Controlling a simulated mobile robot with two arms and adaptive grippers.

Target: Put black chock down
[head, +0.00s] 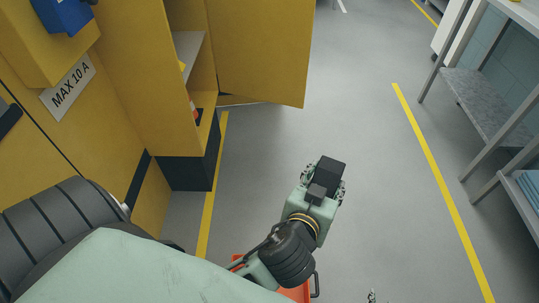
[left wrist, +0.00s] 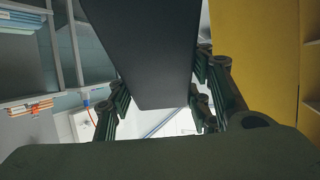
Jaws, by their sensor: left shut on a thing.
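The black chock (head: 331,167) is held in my left gripper (head: 325,182), above the grey floor in the head view. In the left wrist view the chock (left wrist: 145,55) is a dark, smooth block between the fingers of my left gripper (left wrist: 160,95). The fingers are shut on it from both sides. Its height above the floor is hard to tell. A small jointed tip at the bottom edge of the head view seems to be part of my right gripper (head: 372,297); its jaws cannot be made out.
A yellow cabinet (head: 135,75) with an open door (head: 262,50) stands at the left. A metal shelf unit (head: 490,105) stands at the right. An orange object (head: 299,293) is partly hidden under my left arm. The floor (head: 375,200) between the yellow lines is clear.

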